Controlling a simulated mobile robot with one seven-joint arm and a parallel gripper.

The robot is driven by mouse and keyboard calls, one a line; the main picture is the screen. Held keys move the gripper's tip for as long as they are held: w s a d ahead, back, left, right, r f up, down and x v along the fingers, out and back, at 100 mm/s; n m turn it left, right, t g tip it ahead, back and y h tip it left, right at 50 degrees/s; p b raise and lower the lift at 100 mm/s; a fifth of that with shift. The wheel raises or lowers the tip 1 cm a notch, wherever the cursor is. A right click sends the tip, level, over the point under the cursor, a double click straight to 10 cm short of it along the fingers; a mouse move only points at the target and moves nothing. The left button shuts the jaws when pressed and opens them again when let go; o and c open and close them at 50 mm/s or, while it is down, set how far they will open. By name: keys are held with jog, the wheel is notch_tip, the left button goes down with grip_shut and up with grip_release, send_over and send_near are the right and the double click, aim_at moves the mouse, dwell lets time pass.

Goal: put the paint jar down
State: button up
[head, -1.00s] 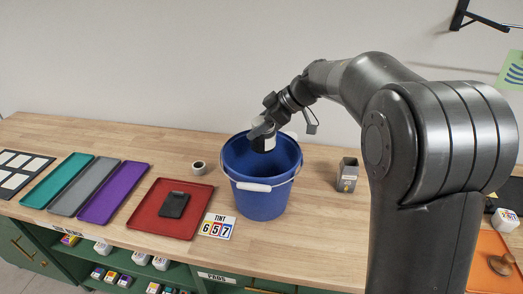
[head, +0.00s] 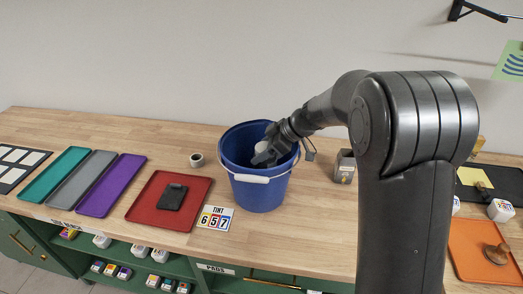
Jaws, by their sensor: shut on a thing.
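A pale paint jar (head: 261,147) shows between the fingers of my gripper (head: 265,155) in the head view. My gripper is shut on it, and both are inside the mouth of the blue bucket (head: 258,194), below its rim. The lower part of the jar is hidden by the fingers and the bucket. The bucket stands upright on the wooden counter, with its white-gripped handle (head: 251,179) hanging at the front. I cannot see the bucket's floor.
A red tray (head: 142,213) with a dark block (head: 172,197) lies left of the bucket, beside a tint card (head: 215,218). A small cup (head: 196,160) stands behind. Purple (head: 112,185), grey and teal trays lie farther left. A grey container (head: 344,168) stands to the right.

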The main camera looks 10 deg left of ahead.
jog(key=shift+f, duration=0.55)
jog(key=o, duration=1.2)
jog(key=shift+r, duration=0.45)
jog(key=v, duration=1.2)
jog(key=shift+r, duration=0.2)
